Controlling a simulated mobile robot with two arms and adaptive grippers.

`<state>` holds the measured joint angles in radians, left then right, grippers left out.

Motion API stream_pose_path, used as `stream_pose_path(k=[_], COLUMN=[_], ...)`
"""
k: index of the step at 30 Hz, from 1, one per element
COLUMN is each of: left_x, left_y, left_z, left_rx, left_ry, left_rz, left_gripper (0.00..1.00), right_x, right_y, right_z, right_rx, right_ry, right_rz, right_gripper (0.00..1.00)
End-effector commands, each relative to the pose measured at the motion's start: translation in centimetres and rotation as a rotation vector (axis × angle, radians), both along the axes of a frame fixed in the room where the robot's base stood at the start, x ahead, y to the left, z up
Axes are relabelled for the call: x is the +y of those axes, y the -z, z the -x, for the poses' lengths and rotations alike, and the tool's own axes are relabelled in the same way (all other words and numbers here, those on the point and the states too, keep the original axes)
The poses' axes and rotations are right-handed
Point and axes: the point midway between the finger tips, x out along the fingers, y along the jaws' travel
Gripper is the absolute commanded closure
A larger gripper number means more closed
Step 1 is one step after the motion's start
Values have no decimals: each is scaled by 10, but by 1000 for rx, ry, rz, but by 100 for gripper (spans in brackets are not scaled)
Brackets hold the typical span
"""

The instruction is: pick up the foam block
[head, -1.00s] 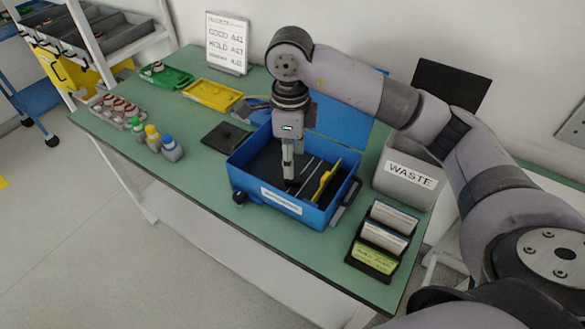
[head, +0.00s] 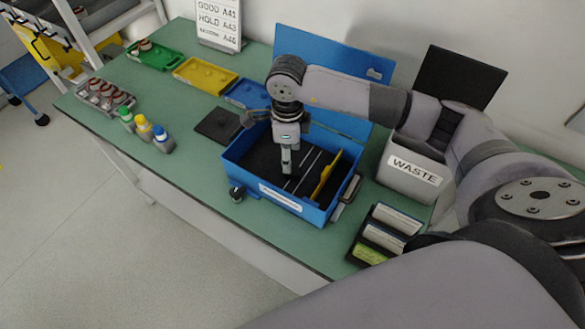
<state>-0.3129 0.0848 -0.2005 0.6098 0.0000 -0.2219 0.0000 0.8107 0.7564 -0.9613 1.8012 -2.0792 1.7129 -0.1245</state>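No foam block can be clearly made out. The open blue case (head: 251,183) stands on the green table, with a dark interior, thin light divider lines and a yellow upright piece (head: 326,176) at its right side. My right gripper (head: 287,170) points down into the case, left of the divider lines. Its fingers look close together from this side, and I cannot tell whether they are apart or hold anything. The gripper and wrist hide part of the case's inside. My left gripper is out of view.
A grey WASTE bin (head: 412,176) and a card rack (head: 383,232) stand right of the case. Left are a dark flat pad (head: 216,126), coloured-cap bottles (head: 145,130), and yellow (head: 205,77) and green (head: 152,57) trays. The table's front left is clear.

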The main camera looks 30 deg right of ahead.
Motion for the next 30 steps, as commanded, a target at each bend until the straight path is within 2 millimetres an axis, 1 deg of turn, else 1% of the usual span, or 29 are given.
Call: stream_pose_path(k=[1,3,7,9,14,15,18,21,26,30], left_x=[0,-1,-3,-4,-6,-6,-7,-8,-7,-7], left_y=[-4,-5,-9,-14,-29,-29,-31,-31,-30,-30], left_z=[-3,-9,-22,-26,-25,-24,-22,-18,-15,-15], left_rx=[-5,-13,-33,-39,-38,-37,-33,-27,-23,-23], left_ry=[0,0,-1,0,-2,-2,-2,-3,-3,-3], left_rz=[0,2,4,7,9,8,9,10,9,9], left_gripper=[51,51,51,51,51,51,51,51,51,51], right_x=[0,0,0,-3,-11,-10,-10,-10,-10,-10], right_y=[6,12,19,24,47,54,65,70,70,70], right_z=[1,0,0,1,3,2,2,1,1,1], right_rx=[4,1,2,4,5,4,1,-1,-2,-2], right_ry=[1,-1,0,1,1,1,1,0,-1,0], right_rz=[-1,-1,-1,0,0,-1,-2,-3,-3,-2], right_gripper=[50,50,50,50,50,50,50,50,50,58])
